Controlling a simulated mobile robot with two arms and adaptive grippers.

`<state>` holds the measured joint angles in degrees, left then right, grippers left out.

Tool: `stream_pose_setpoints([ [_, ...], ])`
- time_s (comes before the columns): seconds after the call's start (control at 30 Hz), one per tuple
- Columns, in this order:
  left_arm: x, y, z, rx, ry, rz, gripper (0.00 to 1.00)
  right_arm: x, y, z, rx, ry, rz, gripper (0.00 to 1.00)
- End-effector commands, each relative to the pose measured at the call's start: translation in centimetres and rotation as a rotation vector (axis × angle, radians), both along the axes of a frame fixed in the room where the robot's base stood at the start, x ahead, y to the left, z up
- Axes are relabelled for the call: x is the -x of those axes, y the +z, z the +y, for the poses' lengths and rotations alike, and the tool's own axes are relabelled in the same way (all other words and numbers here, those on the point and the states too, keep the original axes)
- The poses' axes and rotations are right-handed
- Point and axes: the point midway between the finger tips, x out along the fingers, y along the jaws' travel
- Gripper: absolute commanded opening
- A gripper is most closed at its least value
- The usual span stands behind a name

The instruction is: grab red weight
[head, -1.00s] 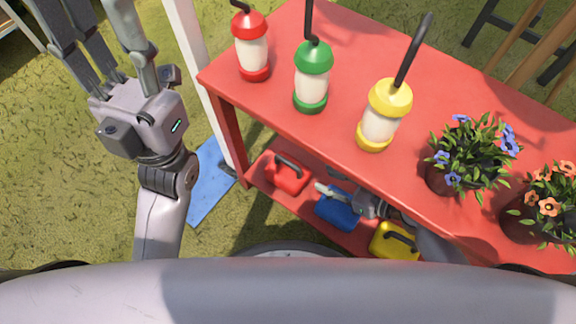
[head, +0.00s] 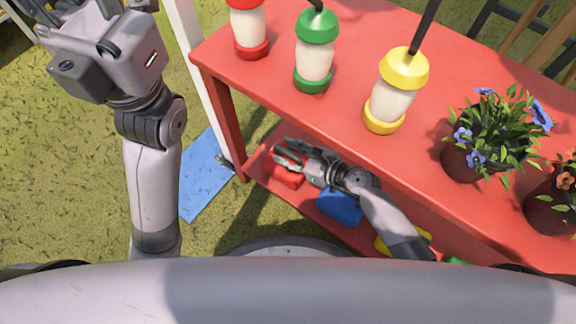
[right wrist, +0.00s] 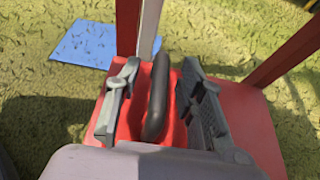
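The red weight (head: 287,179) lies on the lower shelf of the red table, partly hidden under my right gripper. In the right wrist view its black handle (right wrist: 157,98) stands up between the two fingers, with the red body (right wrist: 124,122) below. My right gripper (head: 280,150) is open above the red weight, one finger on each side of the handle (right wrist: 158,72). A gap shows beside the handle, so it is not gripped. My left gripper (head: 92,10) is at the top left, open and empty, with its fingertips cut off by the frame.
A blue weight (head: 340,207) and a mostly hidden yellow weight (head: 391,243) share the lower shelf (head: 262,165). The tabletop (head: 345,50) above holds red, green and yellow feeders and potted flowers. A white post and blue mat (head: 205,180) are at left.

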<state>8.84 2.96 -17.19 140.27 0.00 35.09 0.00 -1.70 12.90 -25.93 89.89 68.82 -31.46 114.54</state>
Motion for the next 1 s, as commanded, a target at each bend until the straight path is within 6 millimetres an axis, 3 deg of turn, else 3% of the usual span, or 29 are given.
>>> stream_pose_setpoints([
  [0.23, 0.05, 0.13, -0.02, 0.000, 0.000, -0.003, 0.40, -0.13, -0.03, 0.17, 0.001, 0.000, -0.001, 0.36],
  [0.8, 0.09, 0.12, -0.02, 0.000, 0.000, -0.005, 0.40, -0.11, -0.04, 0.14, 0.000, 0.000, 0.000, 0.00],
  [1.0, 0.08, 0.11, -0.02, 0.000, 0.000, -0.004, 0.40, -0.11, -0.05, 0.12, 0.001, 0.000, 0.001, 0.00],
])
